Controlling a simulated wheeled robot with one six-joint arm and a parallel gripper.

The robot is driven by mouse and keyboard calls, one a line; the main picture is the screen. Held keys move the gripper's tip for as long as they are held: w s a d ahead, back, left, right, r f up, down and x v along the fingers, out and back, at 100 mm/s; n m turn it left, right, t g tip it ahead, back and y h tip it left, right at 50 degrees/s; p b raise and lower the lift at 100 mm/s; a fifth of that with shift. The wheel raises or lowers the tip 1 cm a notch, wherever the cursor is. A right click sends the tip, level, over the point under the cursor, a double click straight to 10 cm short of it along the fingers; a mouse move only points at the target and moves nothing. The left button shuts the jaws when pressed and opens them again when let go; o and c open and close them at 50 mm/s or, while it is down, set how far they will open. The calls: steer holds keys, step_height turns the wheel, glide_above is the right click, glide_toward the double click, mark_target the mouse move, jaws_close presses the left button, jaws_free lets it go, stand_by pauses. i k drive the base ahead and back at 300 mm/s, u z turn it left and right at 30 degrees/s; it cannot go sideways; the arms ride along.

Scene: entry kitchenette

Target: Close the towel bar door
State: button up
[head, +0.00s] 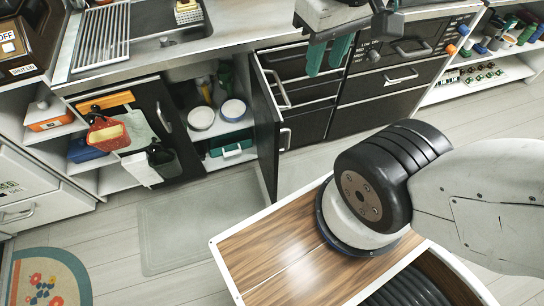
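The towel bar door (266,135) is the dark right-hand door of the sink cabinet. It stands open, swung out toward me and seen nearly edge-on. A pale bar (281,90) is on its right-facing side, with a short pull handle (285,139) below. My gripper (327,68) hangs at the upper middle of the head view, right of the door and in front of the drawers. Its two teal fingers point down with a narrow gap and nothing between them. It appears apart from the door, though depth is hard to judge.
The open sink cabinet (233,128) holds bowls, bottles and a green box. To its left, a dark panel (150,103) carries hanging caddies and towels. Drawers (365,88) stand right of the door. A grey mat (190,232) lies on the floor in front.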

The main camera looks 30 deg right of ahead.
mark_target(267, 118)
steer(key=u, duration=2.6)
steer(key=k, duration=1.1)
steer(key=z, duration=2)
